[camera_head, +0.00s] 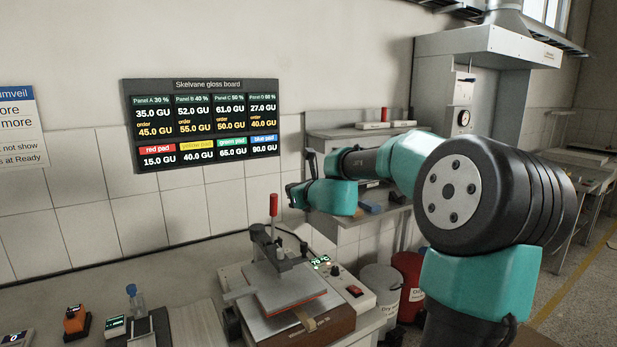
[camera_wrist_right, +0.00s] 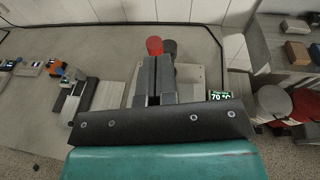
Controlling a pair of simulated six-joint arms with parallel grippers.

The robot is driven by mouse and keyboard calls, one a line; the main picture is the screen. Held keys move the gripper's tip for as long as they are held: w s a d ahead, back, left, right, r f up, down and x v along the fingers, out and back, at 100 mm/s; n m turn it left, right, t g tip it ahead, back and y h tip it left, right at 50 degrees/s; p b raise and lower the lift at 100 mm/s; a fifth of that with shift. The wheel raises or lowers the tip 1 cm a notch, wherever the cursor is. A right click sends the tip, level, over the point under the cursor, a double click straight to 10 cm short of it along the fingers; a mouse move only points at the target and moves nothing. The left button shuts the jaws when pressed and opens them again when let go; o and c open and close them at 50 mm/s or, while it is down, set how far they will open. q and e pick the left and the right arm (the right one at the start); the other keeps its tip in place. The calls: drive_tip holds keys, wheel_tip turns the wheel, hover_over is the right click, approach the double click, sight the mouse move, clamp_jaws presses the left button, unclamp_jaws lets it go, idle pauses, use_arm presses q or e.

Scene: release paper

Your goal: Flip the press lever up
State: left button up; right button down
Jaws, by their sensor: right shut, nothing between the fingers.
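The heat press (camera_head: 285,285) stands on the bench in the lower middle of the head view. Its lever has a red handle (camera_head: 273,205) that stands upright above the dark press arm. The red handle also shows in the right wrist view (camera_wrist_right: 154,45), just beyond the fingertips, with a dark rounded part beside it. My right gripper (camera_head: 293,195) is up and to the right of the handle in the head view. Its fingers show shut and empty in the right wrist view (camera_wrist_right: 157,62). I cannot tell whether they touch the lever. My left gripper is not in view.
A control box with a display reading 70 °C (camera_head: 320,262) sits beside the press. A white bucket (camera_head: 380,290) and a red bin (camera_head: 409,275) stand to the right.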

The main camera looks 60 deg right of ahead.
drive_tip(key=s+a+r, duration=0.1)
drive_tip(key=s+r, duration=0.4)
drive_tip(key=shift+s+r, duration=0.15)
drive_tip(key=shift+r, duration=0.2)
drive_tip(key=shift+a+f, duration=0.1)
